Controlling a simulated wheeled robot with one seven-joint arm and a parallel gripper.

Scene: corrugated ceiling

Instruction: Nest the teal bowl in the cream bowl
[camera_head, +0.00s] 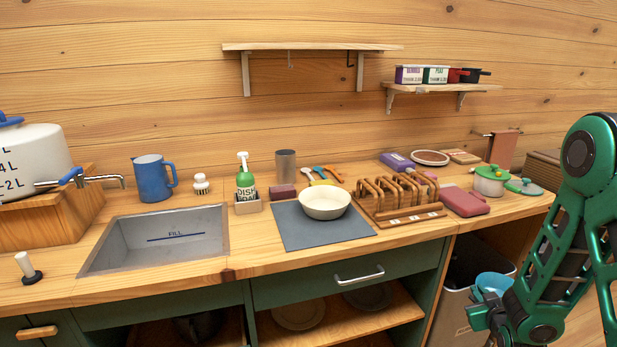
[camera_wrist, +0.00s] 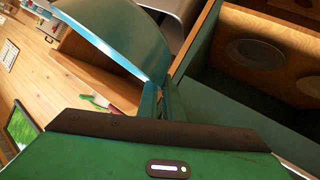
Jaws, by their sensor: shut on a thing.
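The cream bowl (camera_head: 325,205) stands upright on a grey mat (camera_head: 290,232) on the counter, and its inside looks empty. My gripper (camera_head: 487,303) is at the lower right, in front of the counter and below its top. It is shut on the teal bowl (camera_head: 494,282), which is partly hidden by my arm. In the wrist view the teal bowl (camera_wrist: 112,38) shows large and close, with its rim tilted across the picture. The fingertips are hard to make out there. The cream bowl is well to the left of my gripper.
A wooden rack (camera_head: 398,194) stands just right of the cream bowl. A soap bottle (camera_head: 245,180) and a sink (camera_head: 160,240) are on its left. A grey bin (camera_head: 462,300) stands under the counter beside my gripper. An open shelf (camera_head: 345,318) holds plates.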

